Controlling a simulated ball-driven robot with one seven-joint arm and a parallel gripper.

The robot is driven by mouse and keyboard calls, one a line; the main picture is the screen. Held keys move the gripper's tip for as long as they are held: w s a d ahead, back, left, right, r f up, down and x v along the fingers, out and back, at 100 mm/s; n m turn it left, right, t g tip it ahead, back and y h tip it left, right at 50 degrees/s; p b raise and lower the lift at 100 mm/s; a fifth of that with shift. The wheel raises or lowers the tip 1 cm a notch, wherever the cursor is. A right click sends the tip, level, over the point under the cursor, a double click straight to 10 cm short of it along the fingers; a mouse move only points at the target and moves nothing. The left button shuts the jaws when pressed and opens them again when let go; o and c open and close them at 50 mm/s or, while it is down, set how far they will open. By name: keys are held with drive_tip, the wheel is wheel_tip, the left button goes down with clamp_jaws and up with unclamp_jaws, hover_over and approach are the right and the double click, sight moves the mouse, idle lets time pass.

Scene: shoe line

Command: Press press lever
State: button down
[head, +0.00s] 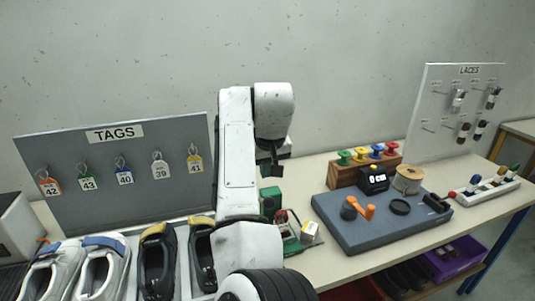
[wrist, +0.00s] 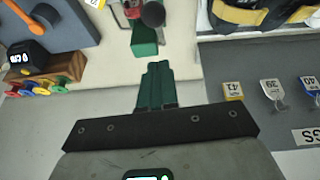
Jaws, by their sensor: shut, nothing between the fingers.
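A small green press (head: 290,240) stands on the table just right of my arm, with its lower left part hidden by the arm. It shows a green block and a red part. In the wrist view the press (wrist: 145,40) is at the top, with a round black knob (wrist: 152,14) beside it that looks like the lever's end. My gripper (head: 271,170) hangs above and slightly behind the press. Its green fingers (wrist: 158,68) are shut together and empty, with their tips apart from the green block in the wrist view.
Shoes (head: 100,265) stand at the left before the tag board (head: 60,150).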

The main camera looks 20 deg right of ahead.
drive_tip(key=f, duration=0.2)
drive_tip(key=f+p, duration=0.1)
drive_tip(key=f, duration=0.1)
drive_tip(key=shift+s+d+f, duration=0.1)
drive_tip(key=shift+s+f, duration=0.1)
drive_tip(key=shift+f, duration=0.2)
drive_tip(key=shift+s+f, duration=0.2)
drive_tip(key=shift+f, duration=0.3)
